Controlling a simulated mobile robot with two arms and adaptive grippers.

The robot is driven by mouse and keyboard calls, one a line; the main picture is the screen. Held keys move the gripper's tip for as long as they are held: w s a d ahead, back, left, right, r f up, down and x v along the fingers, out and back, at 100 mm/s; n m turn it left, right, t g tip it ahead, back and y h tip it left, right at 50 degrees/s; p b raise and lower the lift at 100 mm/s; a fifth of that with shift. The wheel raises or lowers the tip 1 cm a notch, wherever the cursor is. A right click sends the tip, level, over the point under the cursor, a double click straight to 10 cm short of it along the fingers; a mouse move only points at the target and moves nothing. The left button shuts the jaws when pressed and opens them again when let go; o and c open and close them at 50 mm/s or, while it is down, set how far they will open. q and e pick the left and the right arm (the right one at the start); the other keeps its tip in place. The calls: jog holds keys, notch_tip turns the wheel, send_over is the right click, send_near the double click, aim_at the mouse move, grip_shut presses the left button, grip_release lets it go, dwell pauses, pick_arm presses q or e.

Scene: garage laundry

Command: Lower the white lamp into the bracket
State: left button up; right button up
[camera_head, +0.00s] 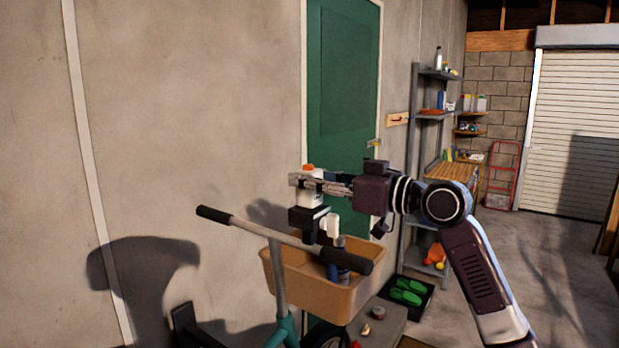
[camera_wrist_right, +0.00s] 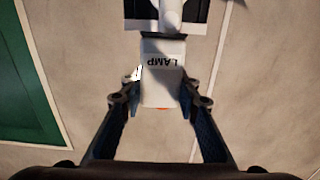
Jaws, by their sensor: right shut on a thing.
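The white lamp (camera_head: 312,199) with an orange top is upright in my right gripper (camera_head: 308,183). In the right wrist view the lamp (camera_wrist_right: 163,80), marked "LAMP", sits between the two fingers (camera_wrist_right: 160,103), which close on its sides. The black bracket (camera_head: 306,220) is directly below the lamp, by the handlebar. In the right wrist view the black bracket (camera_wrist_right: 137,9) shows at the top edge, beyond the lamp's lower end. The lamp's lower end meets or overlaps the bracket in view; I cannot tell whether it is inside. My left gripper is not in view.
A handlebar (camera_head: 270,233) with black grips crosses in front of a tan basket (camera_head: 300,284) holding bottles. A green door (camera_head: 342,100) and wall stand behind. Grey shelves (camera_head: 413,130) and a tray with green shoes (camera_head: 407,292) are to the right. Floor at far right is clear.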

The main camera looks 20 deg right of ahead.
jog(key=o, duration=1.3)
jog(key=v, duration=1.2)
jog(key=shift+d, duration=0.1)
